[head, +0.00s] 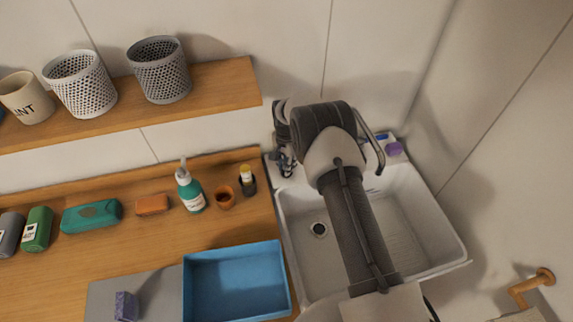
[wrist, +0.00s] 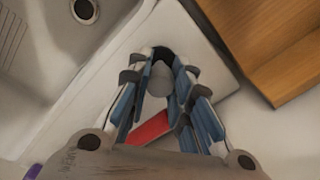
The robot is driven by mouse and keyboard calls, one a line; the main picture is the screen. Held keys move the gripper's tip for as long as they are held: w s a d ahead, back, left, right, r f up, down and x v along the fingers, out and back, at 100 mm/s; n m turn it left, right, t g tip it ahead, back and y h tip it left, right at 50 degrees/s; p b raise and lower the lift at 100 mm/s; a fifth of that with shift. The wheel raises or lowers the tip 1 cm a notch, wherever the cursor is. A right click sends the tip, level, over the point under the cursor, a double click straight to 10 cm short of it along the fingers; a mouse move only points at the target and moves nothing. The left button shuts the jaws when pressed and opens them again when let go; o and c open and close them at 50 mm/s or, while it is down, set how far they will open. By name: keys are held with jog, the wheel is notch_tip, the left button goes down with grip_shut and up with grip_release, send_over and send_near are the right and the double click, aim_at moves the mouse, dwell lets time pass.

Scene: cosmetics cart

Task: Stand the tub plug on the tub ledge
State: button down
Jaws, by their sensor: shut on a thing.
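In the wrist view my gripper (wrist: 160,62) has its blue-padded fingers closed around a small grey rounded piece (wrist: 159,80), which I take to be the tub plug. The fingers hide much of it. The white tub ledge (wrist: 112,62) lies under the fingertips; I cannot tell whether the plug touches it. In the head view the ledge (head: 408,158) runs along the back of the white tub (head: 412,215). My arm hides the gripper and the plug there.
A red piece (wrist: 150,128) shows below my fingers. A purple item (head: 394,148) and a blue item (head: 381,137) are on the ledge near the tap (head: 376,155). The drain (head: 319,229) is open. A wooden counter with bottles and a blue tray (head: 238,247) is left.

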jog(key=shift+f, duration=0.15)
jog(key=c, duration=1.5)
grip_release()
jog(key=shift+o, duration=0.2)
notch_tip(320, 180, up, 13)
jog(key=shift+f, duration=0.2)
